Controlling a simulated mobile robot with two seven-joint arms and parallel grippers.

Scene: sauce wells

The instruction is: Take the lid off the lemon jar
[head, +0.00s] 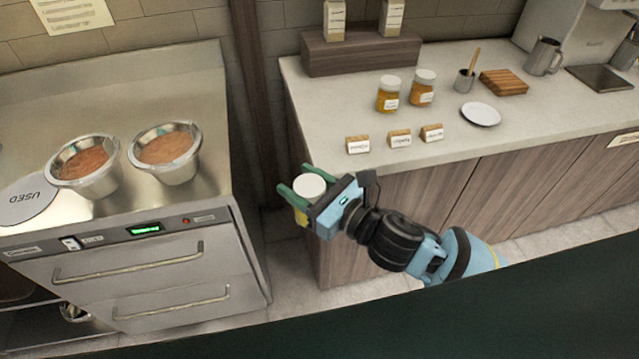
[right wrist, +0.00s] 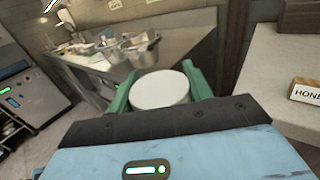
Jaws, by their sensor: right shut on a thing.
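My right gripper (head: 300,196) is shut on a jar (head: 301,216) with a white lid (head: 310,185) and yellow contents. It holds the jar in the air in front of the gap between the steel unit and the counter. In the right wrist view the white lid (right wrist: 160,90) sits between the green fingers (right wrist: 160,92), on top of the jar. The jar's label does not show, so I cannot read which jar it is. My left gripper is not in view.
The counter (head: 350,110) holds three name cards (head: 400,139), a white saucer (head: 481,114), a small pot (head: 464,80), a wooden block (head: 503,82) and a metal pitcher (head: 543,57). Two steel pans (head: 166,153) of reddish-brown food and a "USED" mat (head: 26,200) are on the steel unit.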

